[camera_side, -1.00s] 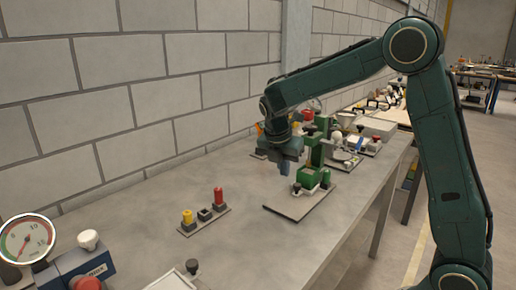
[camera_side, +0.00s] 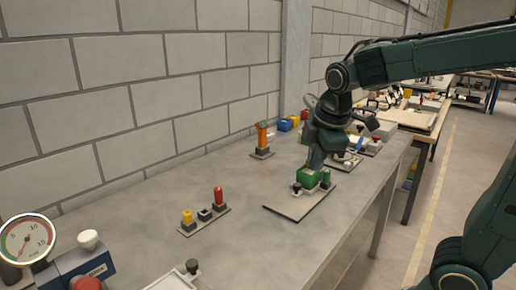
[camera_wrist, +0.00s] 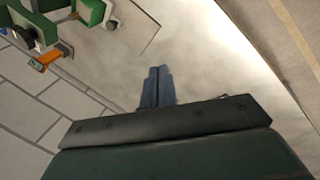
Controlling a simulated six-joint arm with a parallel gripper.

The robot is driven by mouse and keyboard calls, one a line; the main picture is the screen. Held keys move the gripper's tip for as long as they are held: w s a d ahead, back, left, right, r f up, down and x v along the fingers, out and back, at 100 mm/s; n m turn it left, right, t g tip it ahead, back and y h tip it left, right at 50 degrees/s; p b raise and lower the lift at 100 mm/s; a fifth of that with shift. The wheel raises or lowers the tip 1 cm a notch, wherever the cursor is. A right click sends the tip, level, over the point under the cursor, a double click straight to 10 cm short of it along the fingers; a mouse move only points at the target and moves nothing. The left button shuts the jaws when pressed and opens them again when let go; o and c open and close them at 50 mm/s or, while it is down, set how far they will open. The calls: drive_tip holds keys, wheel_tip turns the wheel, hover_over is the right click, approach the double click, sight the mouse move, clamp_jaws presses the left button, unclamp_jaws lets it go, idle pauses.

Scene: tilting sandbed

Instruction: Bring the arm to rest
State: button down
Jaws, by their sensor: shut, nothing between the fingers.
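My gripper (camera_side: 316,161) hangs over the bench in the side view, fingers pointing down and nothing held. In that view it overlaps the green fixture (camera_side: 309,178) on a flat plate (camera_side: 288,206); I cannot tell how much space lies between them. In the wrist view my gripper (camera_wrist: 158,70) shows its two fingers pressed together, with only bench surface beyond. Part of the green fixture shows at the upper left of the wrist view (camera_wrist: 90,12), apart from the fingers.
An orange post (camera_side: 263,138) stands near the block wall. A base with yellow and red buttons (camera_side: 204,216) sits on the bench (camera_side: 150,215). A round gauge (camera_side: 26,240) is at lower left.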

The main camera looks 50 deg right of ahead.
drive_tip(key=s+a+m+t+y, duration=0.1)
drive_tip(key=s+a+m, duration=0.1)
drive_tip(key=s+m, duration=0.3)
drive_tip(key=s+a+m+t+y, duration=0.1)
drive_tip(key=s+a+m, duration=0.2)
drive_tip(key=s, duration=0.5)
drive_tip(key=shift+s+a+f+m, duration=0.25)
drive_tip(key=shift+m, duration=0.65)
